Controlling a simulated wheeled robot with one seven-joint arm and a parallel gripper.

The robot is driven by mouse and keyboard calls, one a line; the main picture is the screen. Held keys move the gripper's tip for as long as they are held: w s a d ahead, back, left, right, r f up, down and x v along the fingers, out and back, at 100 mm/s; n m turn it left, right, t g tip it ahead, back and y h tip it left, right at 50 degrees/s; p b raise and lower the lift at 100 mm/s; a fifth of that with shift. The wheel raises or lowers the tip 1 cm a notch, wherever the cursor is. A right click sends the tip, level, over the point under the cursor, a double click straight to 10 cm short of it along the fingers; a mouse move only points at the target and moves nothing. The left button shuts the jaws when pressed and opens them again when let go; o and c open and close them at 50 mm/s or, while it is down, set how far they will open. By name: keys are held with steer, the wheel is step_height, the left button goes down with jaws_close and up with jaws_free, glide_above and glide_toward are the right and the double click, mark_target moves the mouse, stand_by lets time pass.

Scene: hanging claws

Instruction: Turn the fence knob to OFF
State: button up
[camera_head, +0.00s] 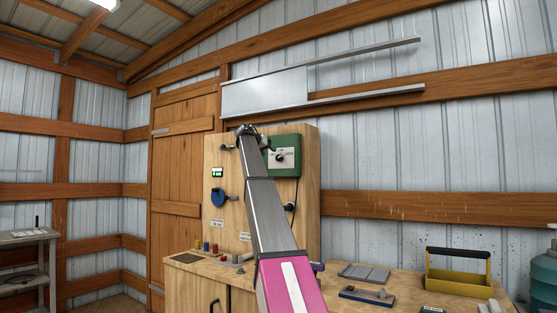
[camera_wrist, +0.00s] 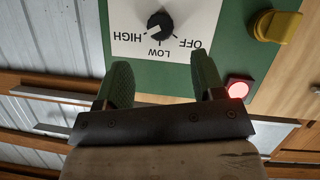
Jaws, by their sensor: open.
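The fence knob (camera_wrist: 160,26) is a small black dial on a white label at the top of the wrist view. The label reads HIGH, LOW and OFF, upside down in this view. A pale mark on the dial's lower-left side faces between LOW and HIGH. The knob also shows in the head view (camera_head: 279,158) on the green box (camera_head: 291,141). My gripper (camera_wrist: 164,80) is open and empty, its two green fingers apart and reaching toward the label. They do not touch the knob. In the head view my gripper (camera_head: 247,130) is near the box's upper left.
A lit red lamp (camera_wrist: 239,88) and a yellow switch (camera_wrist: 277,26) sit right of the label in the wrist view. The wooden panel (camera_head: 227,180) carries a blue fitting (camera_head: 219,197). Below, the workbench (camera_head: 396,288) holds a yellow tool caddy (camera_head: 457,272) and small parts.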

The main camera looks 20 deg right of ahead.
mark_target(278, 158)
steer(key=x, duration=0.9)
steer(key=c, duration=0.9)
